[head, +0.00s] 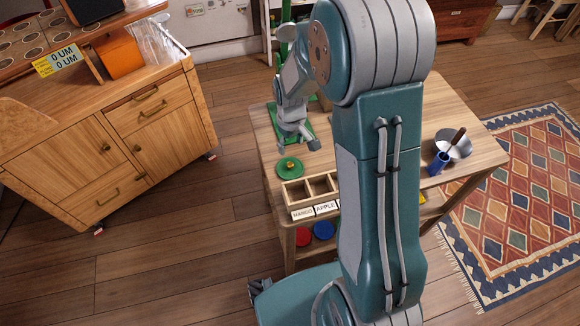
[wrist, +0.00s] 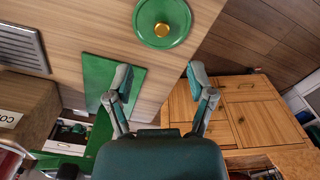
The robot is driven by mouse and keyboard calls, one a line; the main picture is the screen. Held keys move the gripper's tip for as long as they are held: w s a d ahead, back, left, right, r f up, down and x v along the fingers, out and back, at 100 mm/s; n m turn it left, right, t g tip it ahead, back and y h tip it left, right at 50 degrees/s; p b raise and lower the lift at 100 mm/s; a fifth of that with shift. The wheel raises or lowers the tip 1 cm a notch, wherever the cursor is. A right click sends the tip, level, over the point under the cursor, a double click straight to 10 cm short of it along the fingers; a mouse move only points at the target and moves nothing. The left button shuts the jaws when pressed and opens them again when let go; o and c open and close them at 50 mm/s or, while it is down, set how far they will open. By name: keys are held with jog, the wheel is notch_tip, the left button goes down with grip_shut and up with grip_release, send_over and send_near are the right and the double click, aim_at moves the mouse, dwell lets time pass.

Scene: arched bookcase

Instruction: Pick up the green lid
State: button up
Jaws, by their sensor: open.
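The green lid (head: 289,168) is a round disc with a gold knob. My gripper (head: 295,142) is above the table, a little behind the lid in the head view. In the wrist view my gripper (wrist: 157,76) has its two fingers spread apart with nothing between them. The lid is clear of the fingers.
A wooden box with compartments (head: 292,195) labelled MANGO and APPLE stands beside the lid. A green board (wrist: 98,80) lies near the fingers. A blue cup (head: 439,163) and a grey bowl (head: 460,150) stand at the table's right. A wooden cabinet (head: 150,110) is at left.

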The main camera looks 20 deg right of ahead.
aim_at(290, 164)
notch_tip(290, 164, down, 9)
jog(key=shift+a+f, duration=0.15)
grip_shut()
dwell(0.4)
